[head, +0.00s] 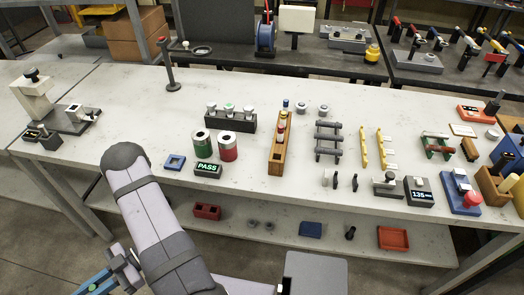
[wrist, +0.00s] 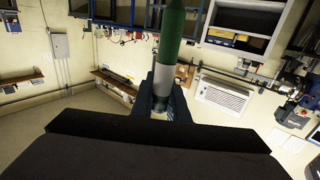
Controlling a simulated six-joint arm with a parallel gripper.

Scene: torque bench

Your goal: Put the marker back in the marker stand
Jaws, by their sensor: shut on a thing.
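A marker (wrist: 171,32) with a green body, a pale band and a darker lower end stands out from my gripper (wrist: 162,92) in the wrist view. The dark blue fingers are shut on its lower part, partly hiding it. In the head view, blue parts of my gripper (head: 96,284) show at the bottom left, off the bench's front edge; the marker cannot be made out there. A long wooden holder (head: 276,158) with small red and yellow tops stands mid-bench, well to the right of my gripper. It may be the marker stand, but I cannot tell for sure.
Green and red cans (head: 202,145), a blue square block (head: 175,162) and a PASS display (head: 208,170) stand left of the wooden holder. A dark rack (head: 328,142) stands to its right. A thin post (head: 172,70) rises behind. The bench's left-middle is mostly clear.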

